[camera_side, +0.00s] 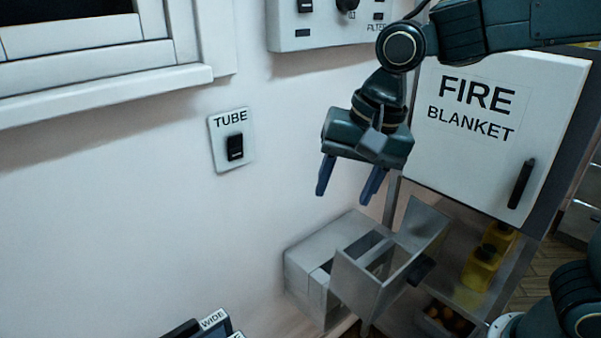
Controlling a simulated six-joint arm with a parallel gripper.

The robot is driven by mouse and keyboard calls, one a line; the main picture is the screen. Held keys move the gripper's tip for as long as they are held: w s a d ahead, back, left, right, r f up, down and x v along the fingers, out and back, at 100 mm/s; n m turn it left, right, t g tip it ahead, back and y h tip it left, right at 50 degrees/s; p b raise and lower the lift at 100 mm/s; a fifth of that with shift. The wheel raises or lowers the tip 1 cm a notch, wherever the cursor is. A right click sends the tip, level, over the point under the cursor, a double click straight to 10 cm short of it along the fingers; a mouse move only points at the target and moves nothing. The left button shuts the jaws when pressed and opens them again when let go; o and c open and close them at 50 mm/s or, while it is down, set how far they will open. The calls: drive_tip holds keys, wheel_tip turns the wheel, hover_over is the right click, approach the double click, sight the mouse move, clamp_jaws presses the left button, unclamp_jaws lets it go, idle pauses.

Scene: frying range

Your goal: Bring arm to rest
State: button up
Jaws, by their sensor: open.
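My gripper (350,184) hangs from my dark green arm at the upper middle of the side view. Its two blue fingers point down and stand apart, with nothing between them. It is above a grey metal box (312,270) with an open-topped metal bin (365,285) at its front, and it touches neither. The arm reaches in from the upper right, in front of the white fire blanket cabinet (460,160).
A wall switch marked TUBE (232,140) is left of my gripper. A control panel (330,22) is above. Yellow bottles (482,265) stand on a shelf at the right. A window frame (100,75) is at upper left. The wall between switch and box is bare.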

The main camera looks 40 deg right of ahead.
drive_tip(key=s+d+f+n+t+h, duration=0.1)
drive_tip(key=s+d+n+t, duration=0.1)
drive_tip(key=s+d+n, duration=0.6)
drive_tip(key=s+d, duration=0.6)
drive_tip(key=shift+s+d+n+t, duration=0.15)
drive_tip(key=shift+s+n+t, duration=0.15)
drive_tip(key=shift+s+t, duration=0.1)
drive_tip(key=shift+w, duration=0.1)
drive_tip(key=shift+c, duration=0.3)
